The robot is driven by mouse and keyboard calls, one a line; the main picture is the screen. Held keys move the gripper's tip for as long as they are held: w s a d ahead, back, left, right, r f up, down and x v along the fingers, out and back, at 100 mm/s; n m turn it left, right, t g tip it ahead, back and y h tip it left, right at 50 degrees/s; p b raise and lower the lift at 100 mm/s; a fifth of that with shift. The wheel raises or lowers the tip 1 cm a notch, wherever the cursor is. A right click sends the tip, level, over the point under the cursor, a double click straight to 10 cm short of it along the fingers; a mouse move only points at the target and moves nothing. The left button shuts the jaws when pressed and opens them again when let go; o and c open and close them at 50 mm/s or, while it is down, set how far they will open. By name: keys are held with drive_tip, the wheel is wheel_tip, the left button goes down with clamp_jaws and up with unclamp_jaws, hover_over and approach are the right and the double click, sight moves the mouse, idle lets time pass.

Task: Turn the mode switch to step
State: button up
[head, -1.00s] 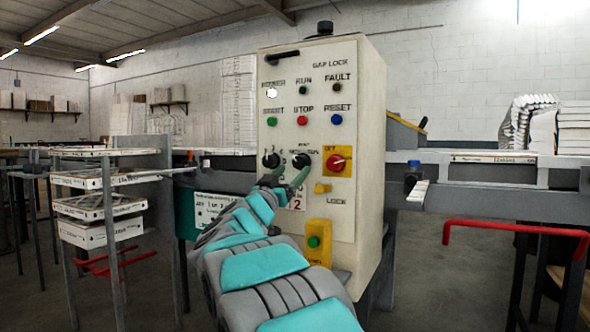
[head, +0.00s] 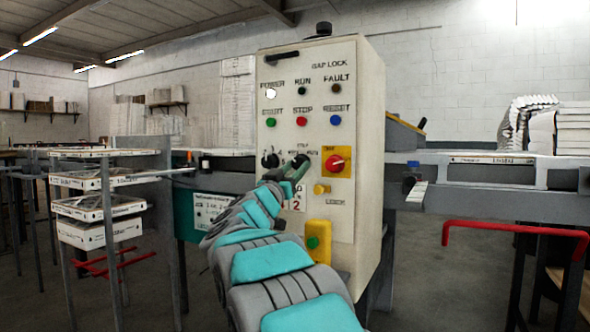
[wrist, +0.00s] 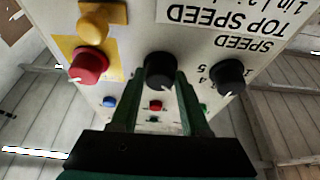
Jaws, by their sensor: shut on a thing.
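The control panel (head: 345,215) is a cream upright box with lamps, buttons and knobs. The mode switch, a black knob (head: 301,160), sits mid-panel under small lettering, left of the red knob on yellow. In the wrist view, which sees the panel upside down, the mode switch (wrist: 159,68) lies between the two dark green fingers of my gripper (wrist: 155,85). My gripper (head: 294,172) is shut on this knob. In the head view the fingers and arm cover part of it, and I cannot surely read its pointer.
A second black knob (head: 270,160) is close on the left; the red knob (head: 336,163) on its yellow plate is on the right. A yellow knob (head: 321,189) sits below. Shelves of boxed filters (head: 97,205) stand left; a red bar (head: 515,228) juts out right.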

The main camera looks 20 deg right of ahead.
clamp_jaws()
drive_tip(key=shift+m, duration=0.3)
drive_tip(key=shift+w+a+m+p, duration=0.15)
drive_tip(key=shift+m+p, duration=0.15)
drive_tip(key=shift+p, duration=0.15)
drive_tip(key=m+g+h+p, duration=0.1)
drive_tip(key=m, duration=0.1)
drive_tip(key=m+g+p, duration=0.1)
drive_tip(key=m+g, duration=0.1)
drive_tip(key=m, duration=0.1)
drive_tip(key=shift+w+a+r+h+p, duration=0.1)
drive_tip(key=shift+w+h+p, duration=0.05)
drive_tip(key=shift+h+p, duration=0.25)
drive_tip(key=shift+m+g+p, duration=0.4)
drive_tip(key=shift+m+g, duration=0.3)
drive_tip(key=shift+m, duration=0.85)
drive_tip(key=shift+m+g+p, duration=0.4)
drive_tip(key=shift+m+g, duration=0.3)
drive_tip(key=shift+m, duration=0.85)
drive_tip(key=o, duration=0.7)
unclamp_jaws()
